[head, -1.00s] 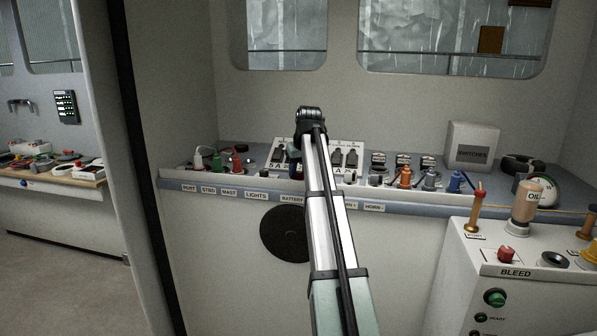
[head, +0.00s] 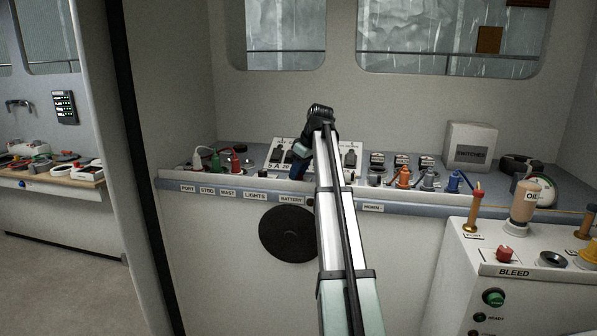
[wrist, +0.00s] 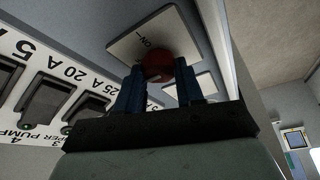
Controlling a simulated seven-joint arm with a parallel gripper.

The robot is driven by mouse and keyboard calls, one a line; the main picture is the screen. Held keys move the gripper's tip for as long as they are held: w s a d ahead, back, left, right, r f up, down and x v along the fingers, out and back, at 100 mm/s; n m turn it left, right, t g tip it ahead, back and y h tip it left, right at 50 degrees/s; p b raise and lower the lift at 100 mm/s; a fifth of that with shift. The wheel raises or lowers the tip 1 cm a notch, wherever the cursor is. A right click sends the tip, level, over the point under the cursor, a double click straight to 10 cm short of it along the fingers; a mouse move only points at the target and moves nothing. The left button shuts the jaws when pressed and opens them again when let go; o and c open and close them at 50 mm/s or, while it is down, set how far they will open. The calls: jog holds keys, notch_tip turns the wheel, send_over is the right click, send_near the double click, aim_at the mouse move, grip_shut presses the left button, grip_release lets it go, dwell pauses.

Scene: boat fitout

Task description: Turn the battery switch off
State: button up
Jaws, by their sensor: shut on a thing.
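The battery switch has a round red knob (wrist: 157,63) on a white plate (wrist: 128,45) marked "ON" in the wrist view. My gripper (wrist: 160,84) has its two blue fingers on either side of the knob and is shut on it. The fingers hide part of the knob and plate, so I cannot tell its exact turn. In the head view my gripper (head: 298,172) reaches down to the console behind the BATTERY label (head: 291,200); I cannot make out the knob there.
The breaker panel (head: 352,157) with its black switches stands just behind my gripper; its switches (wrist: 45,98) are close in the wrist view. Colored plugs (head: 404,178) stand along the ledge to the right. A SWITCHES box (head: 470,146) is at the back right.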

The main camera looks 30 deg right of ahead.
dwell(0.4)
jog(key=o, duration=1)
jog(key=shift+o, duration=0.2)
jog(key=shift+r, duration=0.1)
jog(key=v, duration=1.3)
jog(key=shift+r, duration=0.25)
jog(key=shift+s, duration=0.15)
